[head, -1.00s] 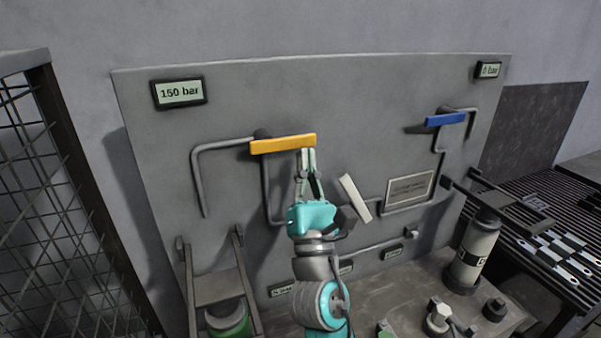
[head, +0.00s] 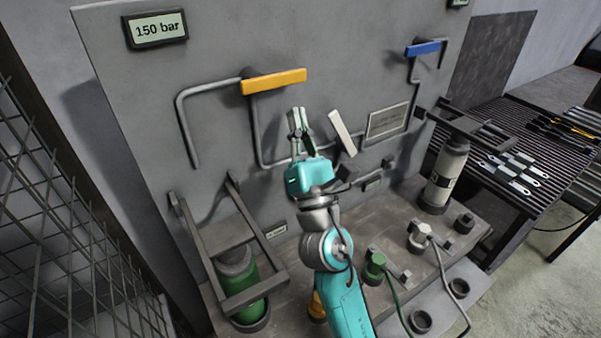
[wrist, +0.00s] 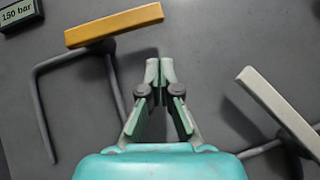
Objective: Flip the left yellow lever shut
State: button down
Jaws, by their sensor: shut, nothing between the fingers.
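The yellow lever (head: 274,81) is a flat bar on the grey panel, near level and tilted slightly up to the right, above a bent grey pipe. It also shows at the upper left of the wrist view (wrist: 114,25). My gripper (head: 297,112) is shut and empty. It is below the lever's right part in the head view, apart from it. The lever's pivot is mostly hidden behind the bar.
A white lever (head: 342,133) slants just right of my gripper. A blue lever (head: 423,48) is at upper right. A display (head: 156,29) reads 150 bar. A green cylinder (head: 245,287) stands in a frame at lower left, near a mesh fence (head: 70,235).

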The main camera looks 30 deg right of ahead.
jog(key=d+v, duration=0.1)
jog(key=v, duration=0.8)
jog(key=shift+s+d+f, duration=0.35)
jog(key=shift+f, duration=0.05)
dwell(0.6)
jog(key=s+a+f+m+g+y, duration=0.25)
jog(key=s+f+m, duration=0.35)
jog(key=f, duration=0.5)
jog(key=s+a+f+m+g+y, duration=0.2)
jog(key=s+f+m+g, duration=0.2)
jog(key=s+f+m, duration=0.5)
jog(key=s+a+f+m+g+y, duration=0.1)
jog(key=s+f+m+g, duration=0.1)
jog(key=s+m, duration=0.5)
jog(key=s+a+f+m+g+y, duration=0.1)
jog(key=s+f+m+g, duration=0.1)
jog(key=s+f+m, duration=0.2)
jog(key=s+m, duration=0.3)
jog(key=s, duration=0.4)
jog(key=shift+a+f, duration=0.3)
jog(key=shift+a, duration=0.1)
